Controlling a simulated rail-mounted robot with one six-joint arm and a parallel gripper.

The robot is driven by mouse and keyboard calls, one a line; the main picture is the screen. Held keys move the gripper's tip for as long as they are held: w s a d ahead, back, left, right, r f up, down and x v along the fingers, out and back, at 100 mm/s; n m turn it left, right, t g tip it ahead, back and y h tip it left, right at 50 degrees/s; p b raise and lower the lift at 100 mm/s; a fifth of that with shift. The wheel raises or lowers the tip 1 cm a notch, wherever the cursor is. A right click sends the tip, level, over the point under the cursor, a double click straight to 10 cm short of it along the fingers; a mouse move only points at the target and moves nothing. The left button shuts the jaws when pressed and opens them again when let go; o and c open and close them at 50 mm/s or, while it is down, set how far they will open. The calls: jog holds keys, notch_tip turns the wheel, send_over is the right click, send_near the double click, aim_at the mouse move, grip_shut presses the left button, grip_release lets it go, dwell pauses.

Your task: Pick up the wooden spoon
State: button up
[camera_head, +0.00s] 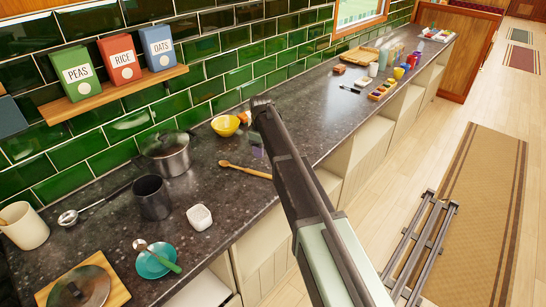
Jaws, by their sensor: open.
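The wooden spoon (244,170) lies flat on the dark speckled counter (222,205), in the middle of the view. Its bowl end points left, toward the steel pot. Its handle runs right and slightly toward the front edge, ending close to my arm in the picture. My arm crosses the view from the bottom right up to the middle, above the counter. Its dark far end is right of the yellow bowl in the picture. I cannot make out the gripper's jaws; the arm hides what is behind it.
A steel pot (167,155), a dark pot (152,197) and a white block-like item (199,217) stand left of the spoon. A yellow bowl (225,125) is behind it. Counter around the spoon is mostly clear.

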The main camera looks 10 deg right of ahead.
aim_at(261, 173)
jog(key=shift+n, duration=0.5)
jog(key=f+b, duration=0.7)
jog(key=a+f+b, duration=0.1)
jog(key=f+b, duration=0.3)
jog(key=shift+s, duration=0.25)
jog(key=shift+r, duration=0.2)
grip_shut()
